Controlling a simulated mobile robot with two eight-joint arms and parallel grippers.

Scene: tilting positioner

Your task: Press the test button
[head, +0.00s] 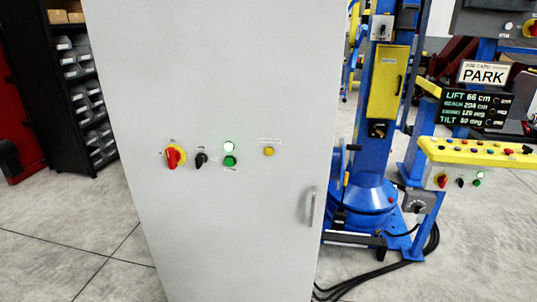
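A tall light grey cabinet (220,220) stands in front of me in the head view. Its door carries a row of controls: a red rotary switch on a yellow plate (174,156), a black selector knob (201,160), a white lamp or button (229,147) above a green button (230,161), and a yellow button (268,151) under a small label. The labels are too small to read, so I cannot tell which is the test button. Neither of my grippers is in view.
The cabinet door has a vertical handle (311,207) at right. A blue positioner column (368,150) with black cables stands right of it. A yellow-topped control console (480,153) and a text display (478,109) are farther right. Dark shelving with bins (85,95) stands left.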

